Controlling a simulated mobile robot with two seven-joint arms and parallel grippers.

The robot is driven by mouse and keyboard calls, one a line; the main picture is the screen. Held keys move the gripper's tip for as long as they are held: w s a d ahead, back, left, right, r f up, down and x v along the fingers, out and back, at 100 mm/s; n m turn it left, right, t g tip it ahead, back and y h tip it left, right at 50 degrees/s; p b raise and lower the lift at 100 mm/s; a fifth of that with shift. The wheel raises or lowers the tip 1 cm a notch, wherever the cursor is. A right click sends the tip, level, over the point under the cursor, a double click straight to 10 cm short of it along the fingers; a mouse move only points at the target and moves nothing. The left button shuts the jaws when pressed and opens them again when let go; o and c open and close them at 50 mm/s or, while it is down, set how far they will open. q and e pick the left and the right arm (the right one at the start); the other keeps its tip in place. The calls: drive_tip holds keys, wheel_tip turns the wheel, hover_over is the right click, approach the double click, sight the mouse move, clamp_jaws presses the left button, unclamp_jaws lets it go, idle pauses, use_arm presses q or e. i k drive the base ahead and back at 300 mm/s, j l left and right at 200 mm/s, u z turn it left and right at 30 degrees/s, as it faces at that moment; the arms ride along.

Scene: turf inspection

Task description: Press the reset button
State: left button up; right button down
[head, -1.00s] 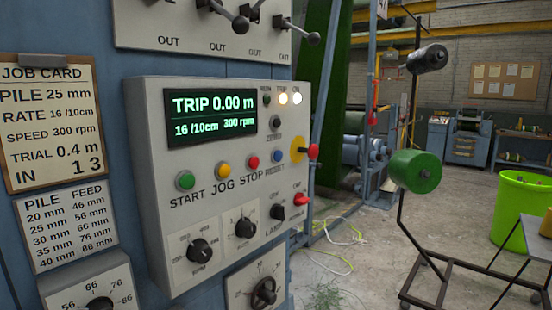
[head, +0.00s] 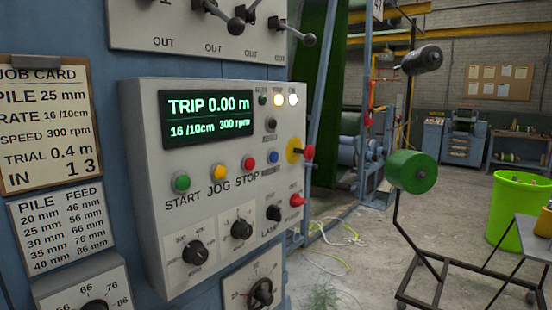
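The blue button (head: 273,158) sits on the grey control panel (head: 150,215), to the right of the red STOP button (head: 248,163). The small label under the blue button is blurred but looks like RESET. The display (head: 208,118) reads TRIP 0.00 m, 16/10cm, 300 rpm. Neither of my grippers is in view.
A green START button (head: 181,183) and yellow JOG button (head: 218,171) share the row. A red-handled switch on a yellow plate (head: 294,150) sticks out just right of the blue button. A green roll (head: 411,171) on a wheeled stand is at right.

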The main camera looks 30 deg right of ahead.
sight(274, 157)
drive_tip(key=u, duration=1.2)
drive_tip(key=k+l, duration=0.15)
drive_tip(key=l, duration=0.2)
drive_tip(key=k+l, duration=0.15)
drive_tip(key=l, duration=0.2)
drive_tip(key=k+l, duration=0.15)
drive_tip(key=l, duration=0.2)
drive_tip(key=k+l, duration=0.15)
drive_tip(key=l, duration=0.2)
drive_tip(key=k+l, duration=0.15)
drive_tip(key=l, duration=0.2)
